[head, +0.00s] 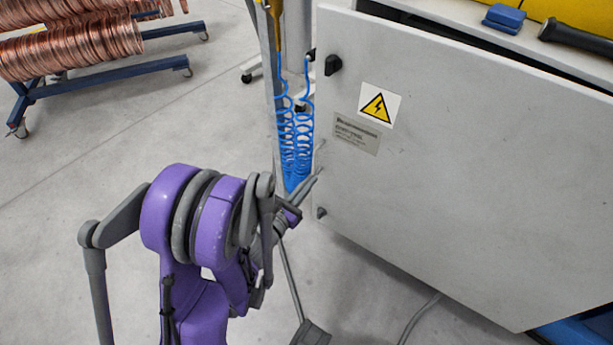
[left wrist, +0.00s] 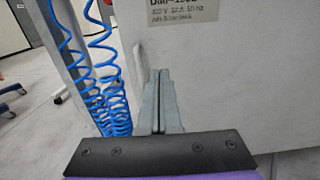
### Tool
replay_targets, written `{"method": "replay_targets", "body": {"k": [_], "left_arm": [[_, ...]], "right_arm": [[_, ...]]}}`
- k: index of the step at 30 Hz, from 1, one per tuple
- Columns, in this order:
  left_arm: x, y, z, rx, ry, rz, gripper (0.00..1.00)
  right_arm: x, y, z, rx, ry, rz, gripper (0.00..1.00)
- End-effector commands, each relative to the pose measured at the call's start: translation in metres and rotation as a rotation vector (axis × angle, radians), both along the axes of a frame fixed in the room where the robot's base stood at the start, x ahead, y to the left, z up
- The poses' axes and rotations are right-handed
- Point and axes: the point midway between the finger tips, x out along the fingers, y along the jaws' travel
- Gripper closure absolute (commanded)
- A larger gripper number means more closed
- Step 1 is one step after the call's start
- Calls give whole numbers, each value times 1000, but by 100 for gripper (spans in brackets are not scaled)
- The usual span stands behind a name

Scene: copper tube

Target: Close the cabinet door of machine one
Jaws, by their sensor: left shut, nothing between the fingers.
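The cabinet door (head: 470,170) of the machine is a large light-grey panel with a yellow warning sign (head: 380,104), a label plate and dark latches on its left edge. A dark gap shows along its top edge, so it does not look flush there. My left gripper (head: 319,172) is at the left edge of the door, between the upper and lower latches. In the left wrist view, the gripper (left wrist: 160,75) is shut and empty, its fingertips pointing at the door panel (left wrist: 240,80) below the label (left wrist: 180,8). I cannot tell whether they touch it. My right gripper is not in view.
A blue coiled hose (head: 295,135) hangs by a post just left of the door. Racks of copper tube coils (head: 75,45) stand at the upper left. A blue object (head: 504,18) lies on top of the machine. Grey floor (head: 90,190) is clear at left.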

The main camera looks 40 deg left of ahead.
Motion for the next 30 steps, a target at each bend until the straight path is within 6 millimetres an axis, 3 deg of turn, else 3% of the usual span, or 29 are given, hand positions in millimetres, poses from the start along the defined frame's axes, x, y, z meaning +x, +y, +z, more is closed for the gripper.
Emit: {"method": "replay_targets", "body": {"k": [4, 15, 21, 30], "left_arm": [[30, 1, 4, -1, -1, -2, 100], [99, 4, 0, 0, 0, 0, 100], [113, 5, 0, 0, 1, 2, 100], [114, 5, 0, 0, 0, 2, 100]], "right_arm": [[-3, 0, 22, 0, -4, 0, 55], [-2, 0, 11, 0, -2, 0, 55], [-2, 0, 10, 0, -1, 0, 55], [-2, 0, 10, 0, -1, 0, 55]]}}
